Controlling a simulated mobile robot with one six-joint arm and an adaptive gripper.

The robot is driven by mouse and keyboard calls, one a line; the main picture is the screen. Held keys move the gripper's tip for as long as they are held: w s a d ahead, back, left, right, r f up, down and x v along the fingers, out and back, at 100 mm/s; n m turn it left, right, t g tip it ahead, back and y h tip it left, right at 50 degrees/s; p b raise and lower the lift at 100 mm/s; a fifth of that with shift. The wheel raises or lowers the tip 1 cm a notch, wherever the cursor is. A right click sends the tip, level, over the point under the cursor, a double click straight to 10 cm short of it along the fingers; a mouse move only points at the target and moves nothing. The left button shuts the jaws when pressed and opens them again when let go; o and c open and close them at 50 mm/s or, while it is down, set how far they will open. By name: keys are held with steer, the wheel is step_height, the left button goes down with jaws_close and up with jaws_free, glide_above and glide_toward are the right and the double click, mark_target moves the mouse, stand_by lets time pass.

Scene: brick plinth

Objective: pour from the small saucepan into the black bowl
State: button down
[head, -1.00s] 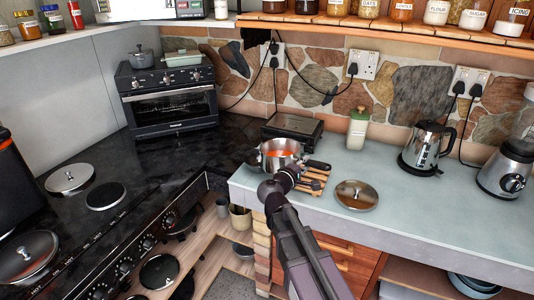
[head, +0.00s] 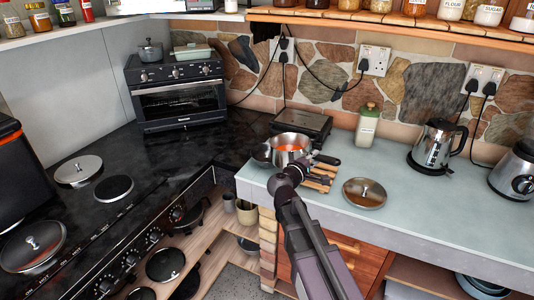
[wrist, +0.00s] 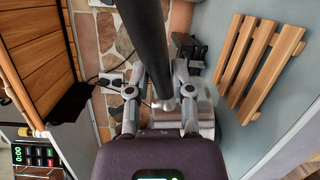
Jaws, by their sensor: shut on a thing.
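The small saucepan (head: 291,142) is a shiny metal pan with orange-red contents, near the left end of the pale counter. It looks about level; its black handle (head: 327,159) points right. My gripper (head: 298,168) reaches it from the front and is shut on the handle. In the wrist view the dark handle (wrist: 146,40) runs between my two fingers (wrist: 160,104), with part of the metal pan (wrist: 200,118) behind them. A dark rounded thing (head: 262,154), likely the black bowl, shows just left of the pan; its inside is hidden.
A slatted wooden trivet (head: 322,175) lies right of the pan. A metal lid (head: 364,193) lies farther right. A dark grill (head: 302,124) stands behind, with a green-lidded jar (head: 367,124) beside it.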

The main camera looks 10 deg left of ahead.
steer(key=w+d+f+t+y+b, duration=0.1)
steer(key=w+d+f+b, duration=0.5)
steer(key=d+f+b, duration=0.1)
steer(key=shift+w+d+f, duration=0.2)
steer(key=shift+w+d, duration=0.2)
steer(key=shift+d, duration=0.5)
steer(key=shift+s, duration=0.15)
